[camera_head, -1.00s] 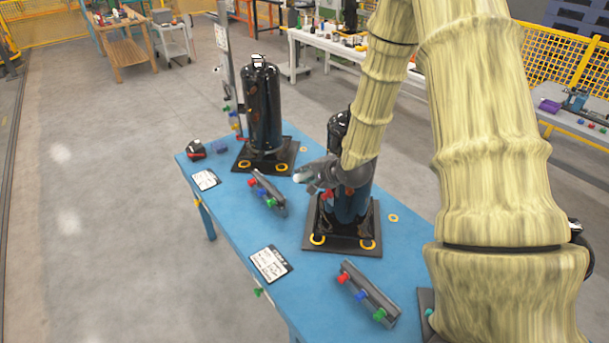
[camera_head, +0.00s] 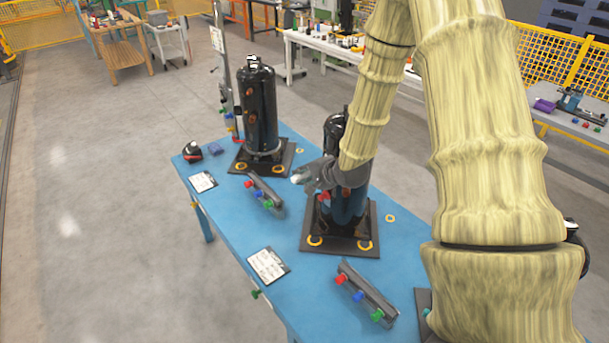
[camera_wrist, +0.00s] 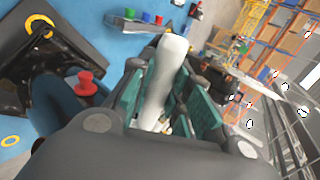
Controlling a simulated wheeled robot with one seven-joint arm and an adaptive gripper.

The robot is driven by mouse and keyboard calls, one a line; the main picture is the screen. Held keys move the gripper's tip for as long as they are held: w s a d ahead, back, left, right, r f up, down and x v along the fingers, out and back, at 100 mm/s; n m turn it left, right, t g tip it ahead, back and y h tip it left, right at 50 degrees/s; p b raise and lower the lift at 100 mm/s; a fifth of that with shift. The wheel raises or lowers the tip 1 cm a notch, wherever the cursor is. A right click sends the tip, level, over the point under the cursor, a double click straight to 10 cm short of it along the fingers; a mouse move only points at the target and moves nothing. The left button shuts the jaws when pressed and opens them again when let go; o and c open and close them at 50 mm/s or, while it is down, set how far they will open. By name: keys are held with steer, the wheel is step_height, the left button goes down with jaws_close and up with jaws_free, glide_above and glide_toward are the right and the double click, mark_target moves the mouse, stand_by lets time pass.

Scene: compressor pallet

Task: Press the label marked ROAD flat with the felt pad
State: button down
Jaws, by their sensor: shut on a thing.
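My gripper (camera_head: 312,176) is beside the upper left side of the nearer black compressor (camera_head: 346,200). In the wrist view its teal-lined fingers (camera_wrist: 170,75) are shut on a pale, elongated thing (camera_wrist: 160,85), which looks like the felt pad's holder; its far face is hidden. Its pale end also shows at the gripper's tip in the head view (camera_head: 299,178). I cannot make out a label marked ROAD. A small white patch with dark marks (camera_head: 253,62) is on top of the farther black compressor (camera_head: 259,110).
Both compressors stand on dark plates on the blue table (camera_head: 226,212). Two bars with coloured knobs (camera_head: 264,193) (camera_head: 366,292) and two clipboards (camera_head: 203,182) (camera_head: 268,265) lie along the near side. A red plug (camera_wrist: 87,83) sticks out close to my gripper.

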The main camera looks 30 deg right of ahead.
mark_target(299, 178)
steer(key=shift+d, duration=0.25)
stand_by(0.7)
steer(key=shift+s+a, duration=0.1)
steer(key=shift+a, duration=1.65)
steer(key=shift+d, duration=0.15)
steer(key=shift+d+f, duration=0.35)
steer(key=shift+d, duration=0.25)
steer(key=shift+d+f, duration=0.35)
steer(key=shift+d, duration=0.25)
steer(key=shift+d, duration=0.4)
